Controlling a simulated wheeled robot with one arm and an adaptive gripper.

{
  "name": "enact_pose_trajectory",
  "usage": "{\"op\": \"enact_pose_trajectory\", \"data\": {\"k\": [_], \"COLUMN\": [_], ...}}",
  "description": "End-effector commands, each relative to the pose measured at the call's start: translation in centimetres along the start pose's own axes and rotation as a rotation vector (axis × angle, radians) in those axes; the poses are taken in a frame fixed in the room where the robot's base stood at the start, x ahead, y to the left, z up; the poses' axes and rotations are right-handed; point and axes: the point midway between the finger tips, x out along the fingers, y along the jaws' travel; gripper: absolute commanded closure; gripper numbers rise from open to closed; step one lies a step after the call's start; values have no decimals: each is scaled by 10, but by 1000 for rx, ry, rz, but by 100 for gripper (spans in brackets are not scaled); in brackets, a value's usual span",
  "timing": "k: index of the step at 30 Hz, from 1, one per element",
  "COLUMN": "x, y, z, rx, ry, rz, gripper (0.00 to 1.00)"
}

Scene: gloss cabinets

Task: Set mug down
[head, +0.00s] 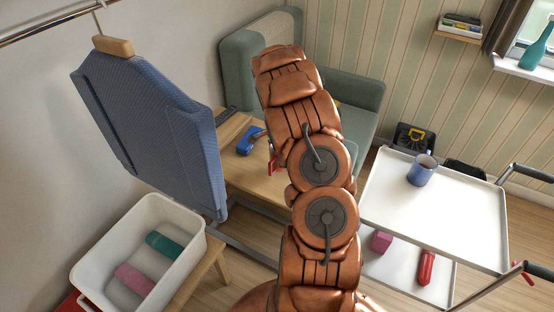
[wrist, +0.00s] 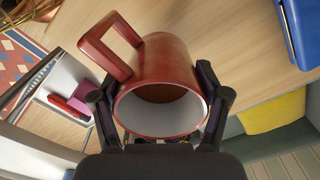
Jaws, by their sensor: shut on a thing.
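A red mug (wrist: 165,60) with a square handle is in my gripper (wrist: 160,90) in the wrist view. The gripper's two dark fingers press on the mug from both sides near its rim. The mug's pale inside and a brown patch in it face the camera. The wooden table (wrist: 225,30) shows behind the mug; I cannot tell if they touch. In the head view a small red part of the mug (head: 272,161) shows beside my arm, which hides the rest and the gripper, over the wooden table (head: 262,190).
A blue object (head: 250,141) lies on the table, close left of the mug. A white trolley (head: 440,220) at right carries a blue mug (head: 422,171). A blue garment (head: 150,120) hangs at left above a white bin (head: 190,258). A green sofa (head: 345,95) stands behind.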

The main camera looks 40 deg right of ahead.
Motion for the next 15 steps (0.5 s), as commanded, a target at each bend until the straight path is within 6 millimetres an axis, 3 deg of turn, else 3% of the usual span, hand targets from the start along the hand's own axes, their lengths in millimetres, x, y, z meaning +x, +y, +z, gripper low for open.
{"op": "enact_pose_trajectory", "data": {"k": [8, 15], "x": [6, 28], "y": [-3, -2], "z": [1, 1], "rx": [1, 2], "ry": [0, -2], "rz": [1, 3], "gripper": [91, 91]}}
